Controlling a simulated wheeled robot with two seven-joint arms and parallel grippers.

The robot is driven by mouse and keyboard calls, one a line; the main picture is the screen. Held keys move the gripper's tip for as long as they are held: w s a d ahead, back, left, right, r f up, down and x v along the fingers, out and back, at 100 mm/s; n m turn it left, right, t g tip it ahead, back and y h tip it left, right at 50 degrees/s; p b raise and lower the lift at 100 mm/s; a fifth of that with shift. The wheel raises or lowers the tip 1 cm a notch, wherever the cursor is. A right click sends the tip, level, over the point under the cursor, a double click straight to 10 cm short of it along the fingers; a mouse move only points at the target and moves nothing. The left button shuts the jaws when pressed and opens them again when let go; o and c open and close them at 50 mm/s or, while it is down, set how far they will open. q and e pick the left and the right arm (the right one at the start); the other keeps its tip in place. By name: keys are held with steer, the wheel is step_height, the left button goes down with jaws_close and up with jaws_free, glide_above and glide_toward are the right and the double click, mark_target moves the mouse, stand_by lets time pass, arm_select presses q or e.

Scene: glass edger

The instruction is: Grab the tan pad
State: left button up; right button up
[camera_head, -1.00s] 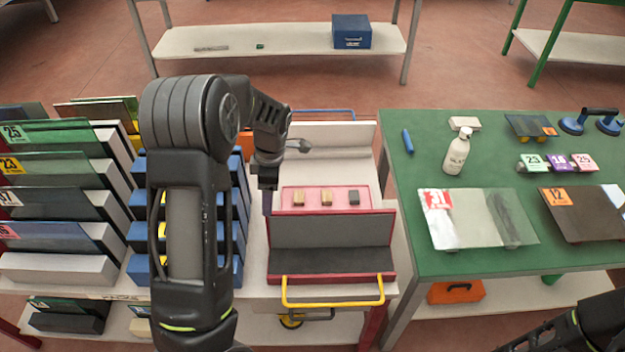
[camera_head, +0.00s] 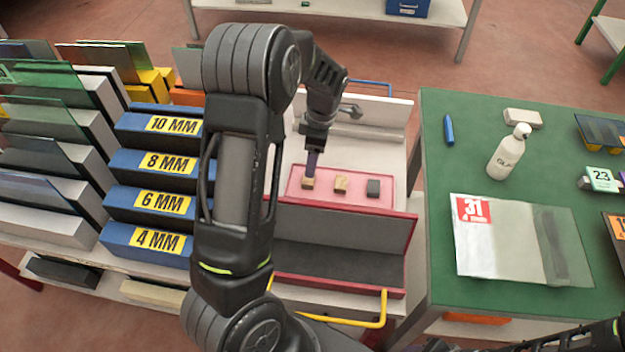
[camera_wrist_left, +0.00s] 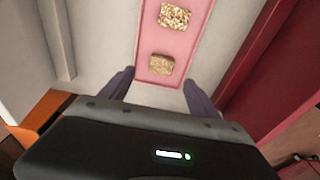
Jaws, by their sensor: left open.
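Three small pads sit in a row in a pink tray (camera_head: 322,197). The left pad (camera_head: 307,183) is yellowish tan, the middle pad (camera_head: 341,185) is a lighter tan with a darker patch, and the right pad (camera_head: 373,188) is dark grey. My left gripper (camera_head: 312,165) points down over the left pad. In the left wrist view, the open fingers of my left gripper (camera_wrist_left: 160,88) stand either side of the tray's end, with the near pad (camera_wrist_left: 161,66) just ahead between them and another pad (camera_wrist_left: 174,16) beyond. Contact cannot be seen. My right gripper is out of view.
A red-edged grey panel (camera_head: 345,240) stands in front of the tray. Blue blocks marked in millimetres (camera_head: 150,203) stand left. The green table (camera_head: 440,180) at right bears a white bottle (camera_head: 507,153) and a glass sheet labelled 31 (camera_head: 510,240).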

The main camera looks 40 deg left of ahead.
mark_target(309, 180)
arm_select(q)
steer(key=shift+s+r, duration=0.1)
steer(key=shift+r, duration=0.05)
steer(key=shift+a+f, duration=0.15)
steer(key=shift+f, duration=1.2)
steer(key=shift+s, duration=0.1)
steer(key=f+p, duration=0.1)
steer(key=f, duration=0.3)
steer(key=shift+s+a+f+p, duration=0.1)
steer(key=shift+s+a+p, duration=0.1)
steer(key=shift+p, duration=0.15)
steer(key=shift+f, duration=0.5)
steer(key=shift+c, duration=0.3)
steer(key=c, duration=1.3)
steer(key=shift+c, duration=0.2)
